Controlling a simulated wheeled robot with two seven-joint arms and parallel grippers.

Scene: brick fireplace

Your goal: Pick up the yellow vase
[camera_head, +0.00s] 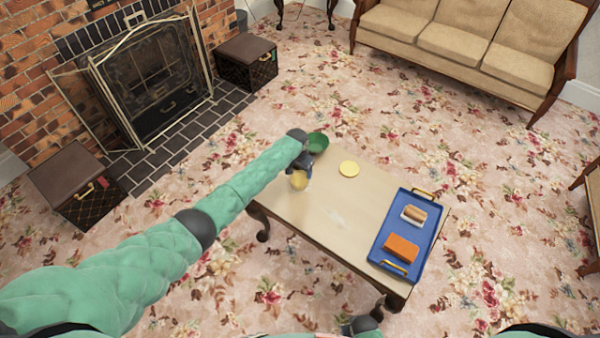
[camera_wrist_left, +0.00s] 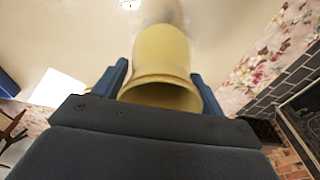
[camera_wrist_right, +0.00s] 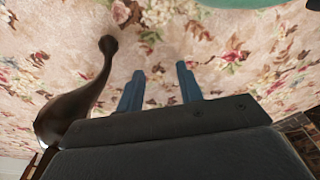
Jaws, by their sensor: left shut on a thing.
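The yellow vase (camera_head: 299,181) is at the left end of the low wooden table (camera_head: 325,208). My left gripper (camera_head: 301,166) is at the vase, partly covering it in the head view. In the left wrist view the vase (camera_wrist_left: 162,55) sits between the two blue fingers (camera_wrist_left: 165,88), its open rim towards the camera. The gripper is shut on it. I cannot tell whether its base touches the tabletop. My right gripper (camera_wrist_right: 160,85) is open and empty, low beside a dark curved table leg (camera_wrist_right: 85,95).
A blue tray (camera_head: 408,222) with an orange block (camera_head: 401,247) and another small item lies at the table's right. A fireplace (camera_head: 150,75) and sofa (camera_head: 460,40) stand beyond open carpet.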

